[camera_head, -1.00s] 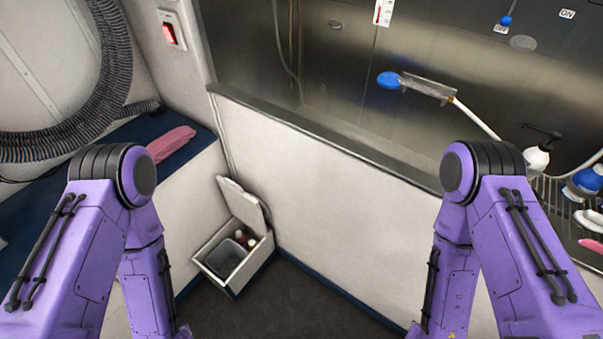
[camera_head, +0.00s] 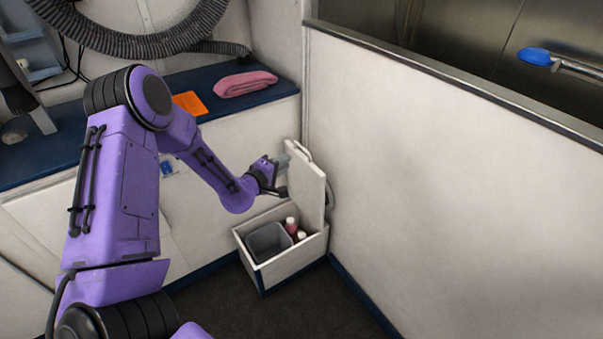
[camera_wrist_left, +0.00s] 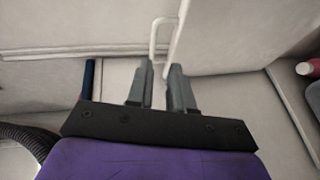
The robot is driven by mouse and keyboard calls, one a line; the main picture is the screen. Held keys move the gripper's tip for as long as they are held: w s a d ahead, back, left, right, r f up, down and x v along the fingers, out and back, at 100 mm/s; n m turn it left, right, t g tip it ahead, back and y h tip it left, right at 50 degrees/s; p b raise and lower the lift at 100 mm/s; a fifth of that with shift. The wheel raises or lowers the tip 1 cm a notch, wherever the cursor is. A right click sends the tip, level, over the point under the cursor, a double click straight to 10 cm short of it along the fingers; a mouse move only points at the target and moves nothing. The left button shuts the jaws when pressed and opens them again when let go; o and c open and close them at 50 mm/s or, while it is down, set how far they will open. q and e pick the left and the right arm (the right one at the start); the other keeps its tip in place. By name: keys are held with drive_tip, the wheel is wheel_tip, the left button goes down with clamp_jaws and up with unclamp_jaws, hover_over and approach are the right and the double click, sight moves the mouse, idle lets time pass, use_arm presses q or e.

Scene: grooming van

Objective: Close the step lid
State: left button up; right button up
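The step box (camera_head: 292,262) is white and stands on the floor in the corner. Its lid (camera_head: 306,187) is raised, nearly upright, at the back of the box. A thin handle loop (camera_head: 302,150) shows at the lid's top edge. My left gripper (camera_head: 285,166) is at the upper left of the lid. In the left wrist view the gripper's two grey fingers (camera_wrist_left: 160,80) are apart. The pale handle (camera_wrist_left: 163,35) shows just beyond and between the fingertips; I cannot tell whether they touch it. My right gripper is out of view.
Inside the box are a grey bin (camera_head: 268,241) and small bottles (camera_head: 292,227). A bench (camera_head: 120,105) at left holds a pink towel (camera_head: 245,83) and an orange item (camera_head: 191,103). A white partition (camera_head: 430,180) stands close on the right. Dark floor lies in front.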

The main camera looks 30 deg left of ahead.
sight(300, 147)
use_arm(q)
drive_tip(key=shift+t, duration=0.3)
drive_tip(key=w, duration=0.3)
drive_tip(key=w+b, duration=0.1)
drive_tip(key=w, duration=0.3)
drive_tip(key=w+a+f+b, duration=0.1)
drive_tip(key=w, duration=0.3)
drive_tip(key=shift+w, duration=0.1)
clamp_jaws()
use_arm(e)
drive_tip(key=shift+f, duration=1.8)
